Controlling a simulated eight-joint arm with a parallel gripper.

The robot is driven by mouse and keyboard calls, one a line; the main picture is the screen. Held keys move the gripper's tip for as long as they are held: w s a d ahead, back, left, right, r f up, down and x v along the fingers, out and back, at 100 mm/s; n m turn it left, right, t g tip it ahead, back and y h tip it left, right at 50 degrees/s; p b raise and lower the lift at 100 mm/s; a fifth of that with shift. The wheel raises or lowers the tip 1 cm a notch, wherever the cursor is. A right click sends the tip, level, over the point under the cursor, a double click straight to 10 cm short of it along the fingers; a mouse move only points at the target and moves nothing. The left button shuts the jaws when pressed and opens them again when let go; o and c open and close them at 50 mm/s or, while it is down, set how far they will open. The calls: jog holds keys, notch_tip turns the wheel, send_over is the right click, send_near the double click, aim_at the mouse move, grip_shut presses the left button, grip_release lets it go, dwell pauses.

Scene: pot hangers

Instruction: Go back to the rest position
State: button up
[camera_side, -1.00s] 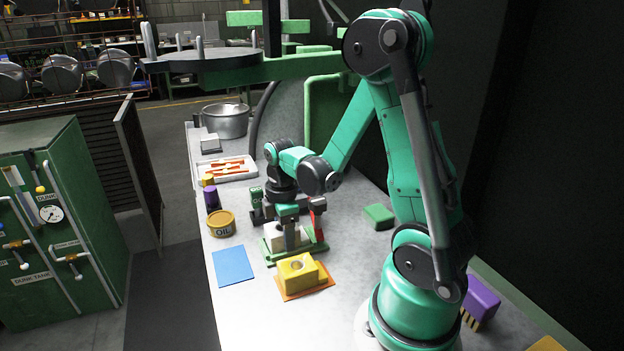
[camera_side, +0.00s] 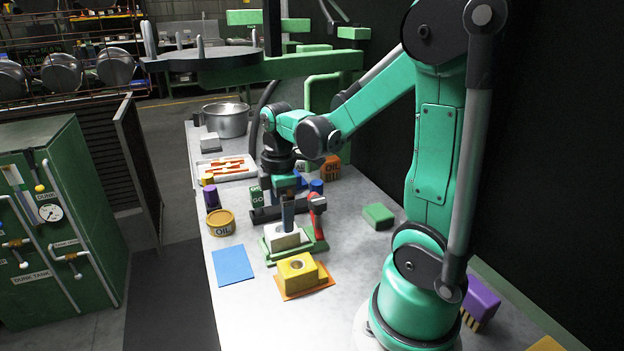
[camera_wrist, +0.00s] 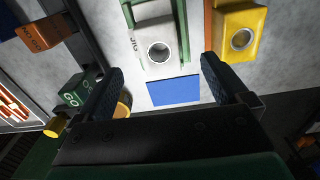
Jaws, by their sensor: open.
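My gripper (camera_side: 286,210) hangs at the end of my arm over the white block on the workbench, pointing down. In the wrist view its two black fingers (camera_wrist: 162,66) stand wide apart with nothing held between them. The white block (camera_wrist: 156,30) with a round metal-rimmed hole sits on a green base ahead of the fingers; it also shows in the side view (camera_side: 284,237). The yellow block (camera_wrist: 243,38), with a similar hole, stands on an orange mat to the right. Part of the gripper's body is hard to make out in the side view.
A red-handled fixture (camera_side: 317,206) stands close behind the gripper. The front of the bench is clear.

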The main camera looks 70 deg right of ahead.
jog(key=a+r+m+t, duration=0.3)
jog(key=a+m, duration=0.1)
jog(key=a, duration=0.2)
jog(key=w+a+r+m+t, duration=0.1)
jog(key=a+r+m+t, duration=0.2)
jog(key=a, duration=0.3)
jog(key=shift+a+m+t, duration=0.35)
jog(key=shift+m+t, duration=0.15)
jog(key=shift+m, duration=0.3)
